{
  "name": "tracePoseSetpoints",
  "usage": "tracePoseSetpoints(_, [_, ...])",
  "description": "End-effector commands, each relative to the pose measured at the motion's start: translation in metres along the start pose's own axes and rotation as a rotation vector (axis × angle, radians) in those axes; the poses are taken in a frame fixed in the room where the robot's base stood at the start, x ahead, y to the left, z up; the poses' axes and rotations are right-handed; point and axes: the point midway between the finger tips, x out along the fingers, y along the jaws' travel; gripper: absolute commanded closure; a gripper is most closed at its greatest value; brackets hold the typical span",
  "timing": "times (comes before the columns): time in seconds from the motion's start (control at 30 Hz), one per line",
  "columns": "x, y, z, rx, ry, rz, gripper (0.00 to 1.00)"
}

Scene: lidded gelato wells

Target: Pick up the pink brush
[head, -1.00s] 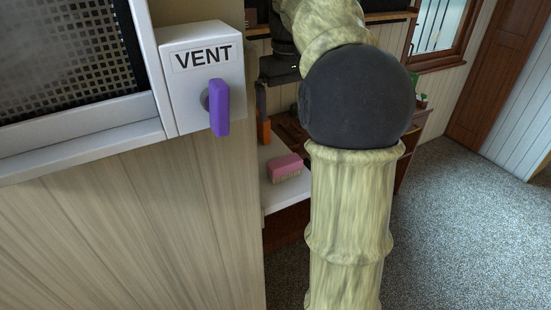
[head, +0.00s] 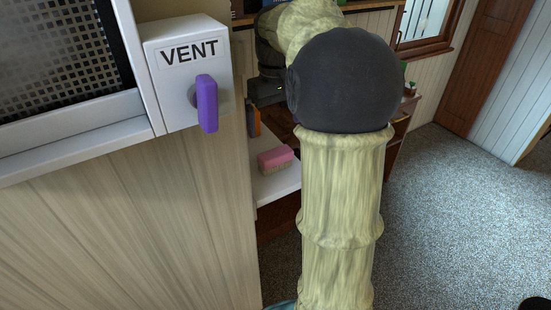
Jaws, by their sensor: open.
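The pink brush (head: 275,159) lies on a white shelf or counter top (head: 280,184), past the edge of the wooden panel. It has a pink block on top and pale bristles below. My gripper (head: 268,94) is partly in view as a dark shape with a small green light, above and behind the brush and apart from it. Its fingers are hard to make out against the dark background. It is open and holds nothing that I can see. My arm covers what lies to the right of the brush.
An orange item (head: 254,123) stands at the panel's edge, behind the brush. The wooden panel (head: 130,230) fills the left. Above it is a white VENT box (head: 180,75) with a purple handle (head: 207,103). The grey carpet (head: 460,220) at right is mostly clear.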

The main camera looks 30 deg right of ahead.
Motion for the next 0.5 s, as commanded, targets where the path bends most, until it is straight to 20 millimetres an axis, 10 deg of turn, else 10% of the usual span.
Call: tracePoseSetpoints(0.5, [0.057, 0.0, 0.0, 0.0, 0.001, 0.001, 0.0])
